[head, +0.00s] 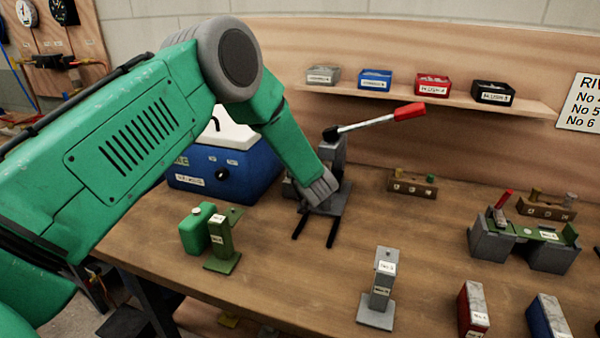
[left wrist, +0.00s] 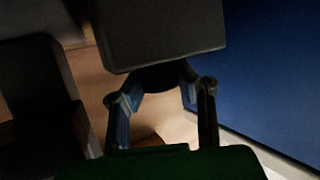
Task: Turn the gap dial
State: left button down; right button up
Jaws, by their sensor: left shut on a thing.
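A grey bench machine (head: 336,158) with a long lever and red handle (head: 408,112) stands at the back middle of the bench. My left arm reaches down to its front, and the wrist covers much of the machine in the head view. In the left wrist view, the fingers of my left gripper (left wrist: 160,88) close from both sides on a dark rounded part (left wrist: 158,76), which looks like the gap dial. It sits under a dark grey block (left wrist: 160,35). Its markings and exact turn cannot be read. My right gripper is not in view.
A grey stand (head: 380,290) is nearer the bench edge. A shelf (head: 450,98) with labelled bins runs behind.

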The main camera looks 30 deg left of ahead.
pick_arm(q)
jog(key=c, duration=1.2)
grip_release()
